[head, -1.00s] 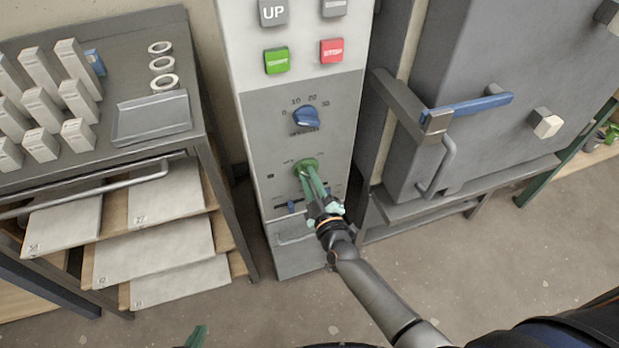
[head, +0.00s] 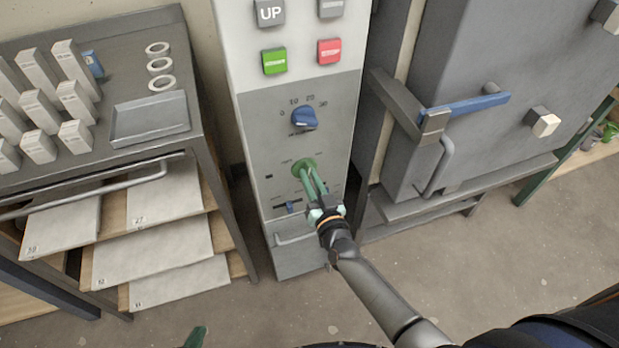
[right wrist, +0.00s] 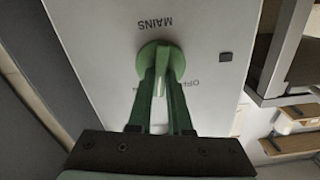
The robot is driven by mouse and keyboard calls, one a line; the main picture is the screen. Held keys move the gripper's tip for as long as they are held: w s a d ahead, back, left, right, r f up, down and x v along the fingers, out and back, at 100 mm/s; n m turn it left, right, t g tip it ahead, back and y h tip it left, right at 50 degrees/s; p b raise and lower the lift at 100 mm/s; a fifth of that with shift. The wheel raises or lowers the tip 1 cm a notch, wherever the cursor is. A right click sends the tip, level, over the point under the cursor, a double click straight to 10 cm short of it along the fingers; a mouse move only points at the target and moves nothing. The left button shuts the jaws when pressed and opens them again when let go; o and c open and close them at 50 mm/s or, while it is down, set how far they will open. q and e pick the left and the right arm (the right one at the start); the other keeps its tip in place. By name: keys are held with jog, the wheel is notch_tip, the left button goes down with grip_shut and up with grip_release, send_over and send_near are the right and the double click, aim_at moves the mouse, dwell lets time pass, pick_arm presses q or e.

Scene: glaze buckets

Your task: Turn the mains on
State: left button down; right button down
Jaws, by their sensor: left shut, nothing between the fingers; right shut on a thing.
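The green mains knob (head: 304,165) is on the lower part of the grey control panel (head: 262,125). In the right wrist view the knob (right wrist: 160,58) sits by an upside-down MAINS label (right wrist: 155,23), with OFF (right wrist: 198,84) to its right. Another label at its left is mostly hidden by a finger. My right gripper (head: 312,180) has its green fingers shut on the knob's grip; they also show in the right wrist view (right wrist: 160,88). My left gripper (head: 197,337) shows only as a green fingertip at the bottom edge, shut and away from the panel.
Above the knob are a blue dial (head: 304,118), a green button (head: 274,61) and a red button (head: 329,51). A small blue slider (head: 290,207) is below. A kiln door with a blue handle (head: 480,104) stands right, a shelf rack (head: 200,150) left. Floor in front is clear.

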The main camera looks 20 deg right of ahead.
jog(key=m, duration=0.4)
jog(key=shift+d+m+b, duration=0.15)
jog(key=shift+m+b, duration=0.25)
jog(key=shift+m, duration=0.8)
jog(key=c, duration=0.8)
grip_release()
jog(key=shift+c, duration=0.2)
jog(key=shift+f, duration=0.1)
jog(key=s, duration=1.2)
jog(key=shift+s+d, duration=0.2)
jog(key=shift+d, duration=0.05)
